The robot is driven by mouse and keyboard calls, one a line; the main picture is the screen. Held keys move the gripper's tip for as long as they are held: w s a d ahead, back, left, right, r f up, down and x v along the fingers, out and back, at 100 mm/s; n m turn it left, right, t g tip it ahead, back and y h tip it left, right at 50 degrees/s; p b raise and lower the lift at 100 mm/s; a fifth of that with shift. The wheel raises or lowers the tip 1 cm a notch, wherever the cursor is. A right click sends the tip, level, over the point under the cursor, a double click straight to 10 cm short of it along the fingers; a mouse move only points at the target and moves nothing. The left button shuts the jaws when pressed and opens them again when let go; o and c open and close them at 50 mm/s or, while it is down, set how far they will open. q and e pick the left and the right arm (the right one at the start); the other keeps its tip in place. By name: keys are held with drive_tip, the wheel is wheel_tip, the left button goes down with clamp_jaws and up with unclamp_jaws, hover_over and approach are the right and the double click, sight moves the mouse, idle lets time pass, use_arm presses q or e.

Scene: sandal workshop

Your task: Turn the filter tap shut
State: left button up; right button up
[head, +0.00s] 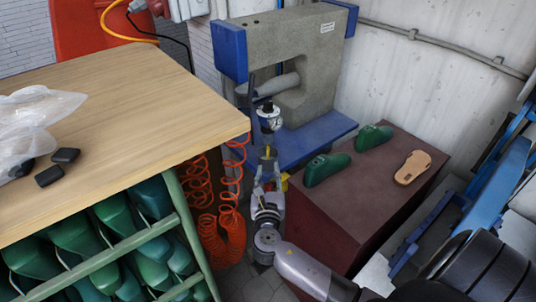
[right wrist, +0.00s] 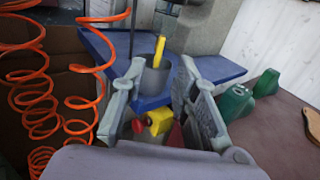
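In the right wrist view, a narrow yellow lever (right wrist: 159,49), which looks like the filter tap's handle, stands upright above a grey cylindrical part (right wrist: 155,78). My right gripper (right wrist: 162,69) is open, with one finger on each side of these parts; I cannot tell whether either finger touches them. Lower between the fingers are a yellow block (right wrist: 159,121) and a red part (right wrist: 137,125). In the head view, my right gripper (head: 268,163) reaches up just below a dark unit with a round gauge (head: 269,120). My left gripper is not in view.
Orange coiled hoses (head: 229,225) hang close left of my right gripper, by the wooden workbench (head: 140,95). A grey press (head: 292,65) with a blue base stands behind. On the right, a brown box (head: 345,215) carries green lasts (head: 326,169) and a tan sole (head: 412,167).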

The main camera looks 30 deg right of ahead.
sight(268, 154)
drive_tip(key=x, duration=0.7)
drive_tip(key=shift+w+d+p, duration=0.1)
drive_tip(key=shift+p, duration=0.3)
drive_tip(key=shift+c, duration=0.5)
clamp_jaws()
